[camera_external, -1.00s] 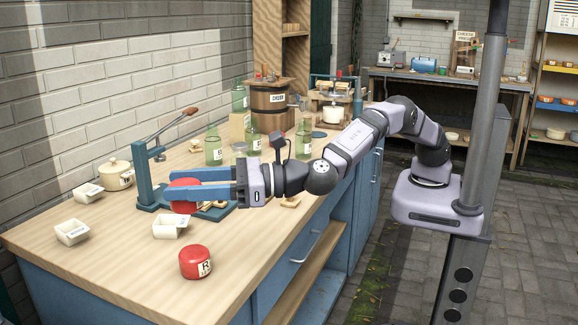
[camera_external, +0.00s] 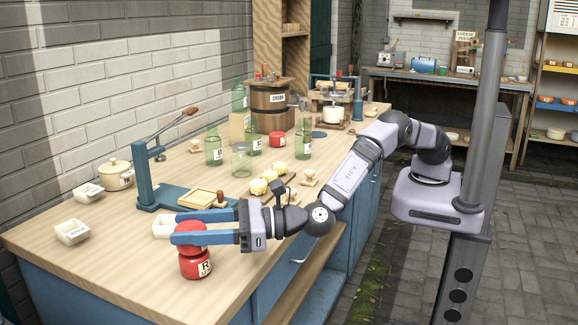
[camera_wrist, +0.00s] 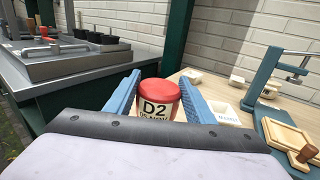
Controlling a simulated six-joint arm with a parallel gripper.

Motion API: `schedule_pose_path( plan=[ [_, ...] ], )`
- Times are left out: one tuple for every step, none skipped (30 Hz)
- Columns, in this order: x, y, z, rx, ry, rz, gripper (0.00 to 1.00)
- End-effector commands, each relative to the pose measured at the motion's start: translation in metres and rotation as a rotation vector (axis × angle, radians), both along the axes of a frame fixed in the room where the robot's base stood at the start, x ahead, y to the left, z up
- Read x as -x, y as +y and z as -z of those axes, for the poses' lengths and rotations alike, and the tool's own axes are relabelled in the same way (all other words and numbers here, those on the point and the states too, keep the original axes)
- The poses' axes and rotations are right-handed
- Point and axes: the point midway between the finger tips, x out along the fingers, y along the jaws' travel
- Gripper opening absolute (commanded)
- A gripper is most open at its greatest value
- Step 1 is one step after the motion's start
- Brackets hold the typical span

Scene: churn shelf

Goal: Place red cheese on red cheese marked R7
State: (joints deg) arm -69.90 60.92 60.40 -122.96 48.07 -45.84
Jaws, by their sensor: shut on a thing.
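My gripper (camera_external: 176,228) is shut on a red cheese (camera_external: 190,246), its two blue fingers on either side. In the wrist view the held cheese (camera_wrist: 158,92) is upright between the fingers, with a pale label reading D2. Directly below it on the table is the red cheese marked R (camera_external: 196,266); its digit is too small to read. The held cheese is over its top, roughly lined up. I cannot tell whether a thin gap is between them. The lower cheese is not visible in the wrist view.
A white box (camera_external: 164,228) stands just behind the fingers. A blue lever press (camera_external: 148,180) with a wooden tray (camera_external: 196,198) is farther back. Another red cheese (camera_external: 277,139) sits among green bottles.

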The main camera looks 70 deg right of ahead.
Motion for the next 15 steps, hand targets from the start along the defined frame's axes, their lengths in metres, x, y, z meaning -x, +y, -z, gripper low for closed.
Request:
schedule_pose_path(
  plan=[
    [-0.0001,0.0000,0.0034,0.000,-0.001,0.000,0.23],
    [-0.0001,0.0000,0.0047,-0.001,-0.002,0.000,0.23],
    [-0.0001,0.0000,0.0055,-0.003,-0.002,0.000,0.23],
    [-0.0001,0.0000,0.0057,-0.004,-0.002,0.000,0.23],
    [-0.0001,0.0000,0.0056,-0.004,-0.002,0.000,0.23],
    [-0.0001,0.0000,0.0055,-0.004,-0.002,0.000,0.23],
    [-0.0001,0.0000,0.0055,-0.004,-0.002,0.000,0.23],
    [-0.0001,0.0000,0.0056,-0.004,-0.002,0.000,0.23],
    [-0.0001,0.0000,0.0056,-0.004,-0.002,0.000,0.23],
    [-0.0001,0.0000,0.0058,-0.004,-0.002,0.000,0.23],
    [-0.0001,0.0000,0.0063,-0.004,-0.002,0.000,0.23],
    [-0.0001,0.0000,0.0073,-0.004,-0.002,0.000,0.23],
    [0.0000,0.0001,0.0082,-0.003,-0.002,0.000,0.23],
    [0.0000,0.0001,0.0090,-0.003,-0.002,0.000,0.23],
    [-0.0001,0.0000,0.0099,-0.003,-0.002,0.000,0.23]
  ],
)
